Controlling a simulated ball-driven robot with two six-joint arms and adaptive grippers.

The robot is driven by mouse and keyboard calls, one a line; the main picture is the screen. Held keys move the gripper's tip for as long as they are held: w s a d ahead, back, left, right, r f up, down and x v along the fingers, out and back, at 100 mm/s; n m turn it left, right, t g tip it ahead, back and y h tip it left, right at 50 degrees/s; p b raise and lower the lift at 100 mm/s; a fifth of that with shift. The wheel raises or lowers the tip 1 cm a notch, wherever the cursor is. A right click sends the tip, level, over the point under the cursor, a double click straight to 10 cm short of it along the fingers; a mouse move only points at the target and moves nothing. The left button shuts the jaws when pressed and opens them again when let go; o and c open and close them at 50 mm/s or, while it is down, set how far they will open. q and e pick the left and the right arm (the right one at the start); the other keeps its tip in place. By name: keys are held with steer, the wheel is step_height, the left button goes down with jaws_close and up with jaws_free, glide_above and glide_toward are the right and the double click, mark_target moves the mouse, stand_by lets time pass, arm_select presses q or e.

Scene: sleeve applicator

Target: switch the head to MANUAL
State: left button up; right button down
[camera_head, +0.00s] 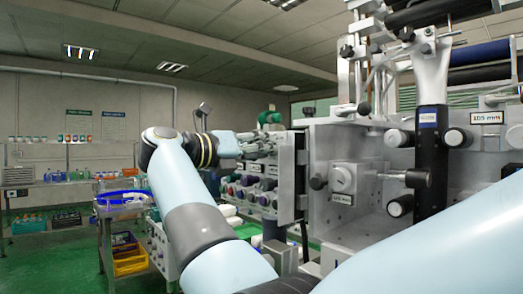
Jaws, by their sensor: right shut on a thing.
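My right arm reaches in from the bottom right and bends back toward the machine's control panel (264,172). My right gripper (272,146) is at the upper part of this panel, seen from the side and small. It is shut on a panel knob there, which the fingers hide. Several coloured knobs (250,190), purple, red and green among them, show below the gripper. I cannot read the MANUAL marking or tell the switch position from this angle. My left gripper is not in view.
The grey machine housing (335,142), with levers, a black column (431,150) and a "105 mm" label (486,117), fills the right. A cart (122,205) with a blue tray stands left of my arm. Green floor (50,268) is free at the lower left.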

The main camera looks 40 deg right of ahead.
steer(key=n+p, duration=0.1)
steer(key=n, duration=0.2)
steer(key=shift+r, duration=0.15)
steer(key=shift+n+p, duration=0.55)
steer(key=shift+n, duration=1.05)
steer(key=c, duration=1.1)
jaws_free()
